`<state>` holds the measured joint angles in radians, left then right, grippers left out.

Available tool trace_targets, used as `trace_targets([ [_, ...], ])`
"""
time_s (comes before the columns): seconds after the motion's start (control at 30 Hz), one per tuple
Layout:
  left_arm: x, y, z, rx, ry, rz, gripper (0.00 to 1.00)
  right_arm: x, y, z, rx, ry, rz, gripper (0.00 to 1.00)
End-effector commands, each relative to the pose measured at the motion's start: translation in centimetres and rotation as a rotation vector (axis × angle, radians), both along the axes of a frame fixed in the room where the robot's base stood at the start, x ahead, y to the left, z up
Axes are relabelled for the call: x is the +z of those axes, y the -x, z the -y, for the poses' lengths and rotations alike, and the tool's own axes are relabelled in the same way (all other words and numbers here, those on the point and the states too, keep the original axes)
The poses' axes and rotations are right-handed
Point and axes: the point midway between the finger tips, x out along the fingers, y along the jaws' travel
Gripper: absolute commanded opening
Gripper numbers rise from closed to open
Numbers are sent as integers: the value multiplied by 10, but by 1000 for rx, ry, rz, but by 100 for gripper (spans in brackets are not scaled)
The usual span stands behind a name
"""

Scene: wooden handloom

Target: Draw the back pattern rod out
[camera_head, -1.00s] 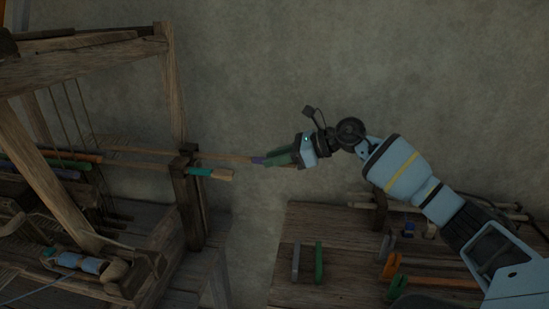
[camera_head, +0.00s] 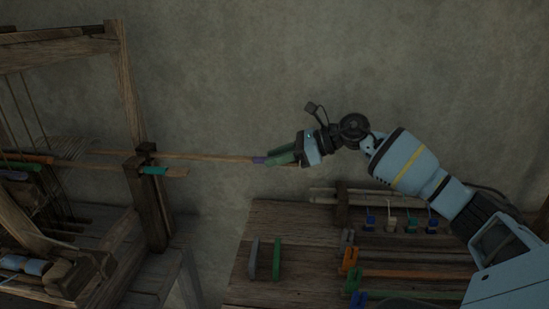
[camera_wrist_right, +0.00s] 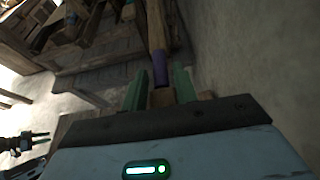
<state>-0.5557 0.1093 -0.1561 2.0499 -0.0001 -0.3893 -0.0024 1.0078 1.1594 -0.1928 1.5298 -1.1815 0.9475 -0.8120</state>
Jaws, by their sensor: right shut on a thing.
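The back pattern rod (camera_head: 205,157) is a long thin wooden rod with a purple band near its right end. It runs level from the loom's side post toward the right. My right gripper (camera_head: 277,158) is shut on its right end, with green fingers on either side; in the right wrist view the rod (camera_wrist_right: 157,35) runs away from between the fingers (camera_wrist_right: 160,92). A second rod with a teal band (camera_head: 154,170) sticks out a little from the post, in front of the first. The rod's far left part is hidden among the loom's parts.
The wooden loom frame (camera_head: 131,90) stands at the left. A wooden bench (camera_head: 262,222) at the lower right carries grey and green pieces, colored clips and rods. A gap separates loom and bench. The plain wall is behind.

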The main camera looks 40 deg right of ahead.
Motion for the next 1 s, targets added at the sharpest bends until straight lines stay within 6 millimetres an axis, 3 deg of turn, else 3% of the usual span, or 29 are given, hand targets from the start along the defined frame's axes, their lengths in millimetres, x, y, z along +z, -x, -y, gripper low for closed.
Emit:
trace_targets([
  [0.33,0,1,-1,-2,-1,-1,36,-2,2,2,2,7,-8,0],
  [0.37,0,1,-1,-2,-1,-2,36,-2,2,2,2,7,-8,33],
  [0.4,0,2,-1,-2,-2,-3,36,-2,2,2,2,7,-8,38],
  [0.77,-1,6,-1,-1,-1,-11,36,-1,3,3,0,6,-5,39],
  [1.0,-8,9,-1,-2,-1,-19,36,7,22,20,-1,11,-9,39],
])
